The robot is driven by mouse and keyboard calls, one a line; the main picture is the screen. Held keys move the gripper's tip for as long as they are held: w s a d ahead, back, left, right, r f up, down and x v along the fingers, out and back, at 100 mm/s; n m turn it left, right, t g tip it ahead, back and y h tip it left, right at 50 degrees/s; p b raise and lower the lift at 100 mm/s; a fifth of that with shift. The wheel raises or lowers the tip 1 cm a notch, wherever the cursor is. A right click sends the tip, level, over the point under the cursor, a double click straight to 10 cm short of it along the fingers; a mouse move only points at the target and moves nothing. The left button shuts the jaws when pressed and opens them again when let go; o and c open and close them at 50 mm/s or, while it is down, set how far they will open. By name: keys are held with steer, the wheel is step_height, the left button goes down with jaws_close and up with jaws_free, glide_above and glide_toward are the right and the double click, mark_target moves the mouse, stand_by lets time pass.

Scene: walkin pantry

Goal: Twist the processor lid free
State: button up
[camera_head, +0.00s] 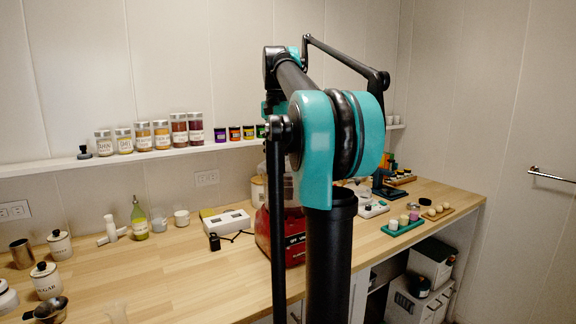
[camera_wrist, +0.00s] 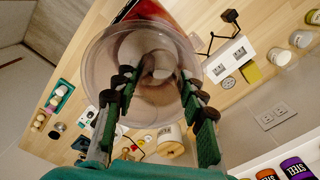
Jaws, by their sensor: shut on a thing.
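The food processor has a red base (camera_head: 292,238), which stands on the wooden counter, partly hidden behind my arm. In the wrist view a corner of the red base (camera_wrist: 178,12) shows at the top. Its clear round lid (camera_wrist: 108,52) fills the middle of the wrist view, seen from above over the see-through bowl. My gripper (camera_wrist: 158,82) has its dark green fingers on either side of the lid's middle, shut on it. The exact contact at the fingertips is hard to make out through the clear plastic. In the head view my arm hides the gripper and lid.
A white outlet box (camera_head: 226,222) with a black cord lies left of the processor. A green tray (camera_head: 403,226) of small jars sits to its right. A wall shelf (camera_head: 160,154) with spice jars runs behind. The counter's front left-middle (camera_head: 170,275) is mostly clear.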

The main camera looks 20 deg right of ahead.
steer(key=o, duration=1.1)
steer(key=shift+r, duration=3.75)
steer(key=shift+s, duration=0.15)
